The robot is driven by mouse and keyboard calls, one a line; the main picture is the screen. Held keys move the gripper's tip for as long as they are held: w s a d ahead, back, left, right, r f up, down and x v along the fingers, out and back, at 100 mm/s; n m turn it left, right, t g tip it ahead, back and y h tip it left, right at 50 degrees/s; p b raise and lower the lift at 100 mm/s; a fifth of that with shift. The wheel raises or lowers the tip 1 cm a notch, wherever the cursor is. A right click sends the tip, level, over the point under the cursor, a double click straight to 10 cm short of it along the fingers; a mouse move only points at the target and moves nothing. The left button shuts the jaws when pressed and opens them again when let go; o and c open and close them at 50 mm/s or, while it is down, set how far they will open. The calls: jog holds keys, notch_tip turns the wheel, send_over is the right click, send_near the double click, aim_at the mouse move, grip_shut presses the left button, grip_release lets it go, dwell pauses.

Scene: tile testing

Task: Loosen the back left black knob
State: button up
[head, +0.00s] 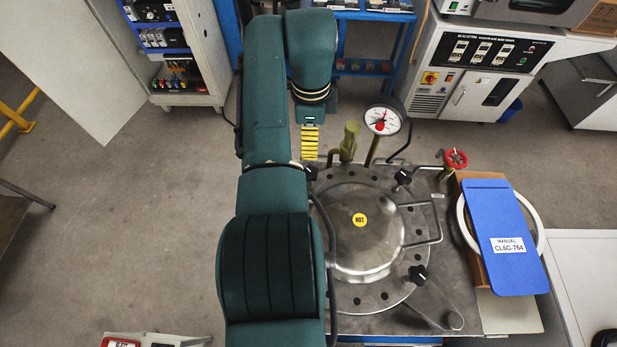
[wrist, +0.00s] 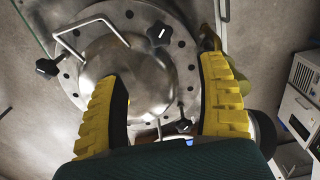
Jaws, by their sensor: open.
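The steel vessel lid (head: 366,225) is round, with a domed centre, a "HOT" label and black star knobs around its flange. In the wrist view this knob (wrist: 183,126) shows between my fingers, nearer the right one. My gripper (head: 310,153) has yellow ribbed fingers and is above the lid's back left edge. In the wrist view my gripper (wrist: 165,75) is spread open and empty. I cannot tell whether a finger touches the knob.
A back right knob (head: 403,177) and front right knob (head: 418,274) sit on the flange. An olive valve (head: 349,142) and pressure gauge (head: 383,120) stand close behind the lid. A metal handle (head: 431,238), red valve wheel (head: 455,159) and blue manual (head: 500,215) lie to the right.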

aim_at(310, 171)
notch_tip(310, 171, down, 15)
jog(key=b, duration=0.4)
jog(key=c, duration=1.2)
